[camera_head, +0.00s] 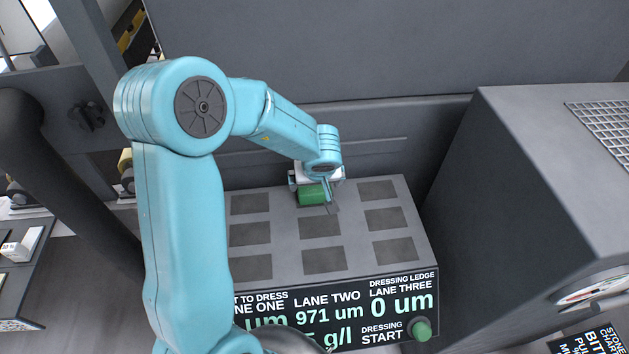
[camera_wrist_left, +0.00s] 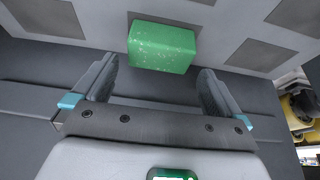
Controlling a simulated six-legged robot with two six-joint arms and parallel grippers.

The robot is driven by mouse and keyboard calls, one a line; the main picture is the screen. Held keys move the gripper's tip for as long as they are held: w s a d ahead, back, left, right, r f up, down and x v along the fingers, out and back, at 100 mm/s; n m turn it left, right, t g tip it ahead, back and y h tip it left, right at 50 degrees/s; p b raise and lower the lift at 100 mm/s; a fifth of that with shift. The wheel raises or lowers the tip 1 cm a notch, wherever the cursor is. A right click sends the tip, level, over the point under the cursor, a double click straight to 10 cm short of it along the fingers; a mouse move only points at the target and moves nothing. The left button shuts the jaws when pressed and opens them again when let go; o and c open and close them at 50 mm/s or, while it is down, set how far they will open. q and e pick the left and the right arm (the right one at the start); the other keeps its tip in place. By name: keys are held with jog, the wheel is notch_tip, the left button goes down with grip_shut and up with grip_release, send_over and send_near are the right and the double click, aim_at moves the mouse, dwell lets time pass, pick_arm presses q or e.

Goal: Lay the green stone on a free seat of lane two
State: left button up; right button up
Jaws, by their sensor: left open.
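The green stone (camera_head: 311,195) is a speckled block at the far end of the middle column, lane two, of the grey slab (camera_head: 285,232). It appears to rest on the far seat, and part of that seat shows beside it. The two nearer lane two seats (camera_head: 320,226) are bare. My left gripper (camera_head: 322,190) is at the stone. In the left wrist view, my open fingers stand either side of the stone (camera_wrist_left: 161,47) with gaps, and the stone lies at and just beyond the fingertips. My right gripper is not in view.
The lane one seats (camera_head: 250,234) and lane three seats (camera_head: 385,219) look bare. A display panel (camera_head: 335,310) with a green start knob (camera_head: 421,330) fronts the slab. A dark wall rises behind, and a grey machine housing (camera_head: 530,170) stands to the right.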

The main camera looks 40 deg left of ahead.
pick_arm(q)
jog(key=p+v, duration=0.2)
jog(key=v, duration=0.5)
dwell(0.3)
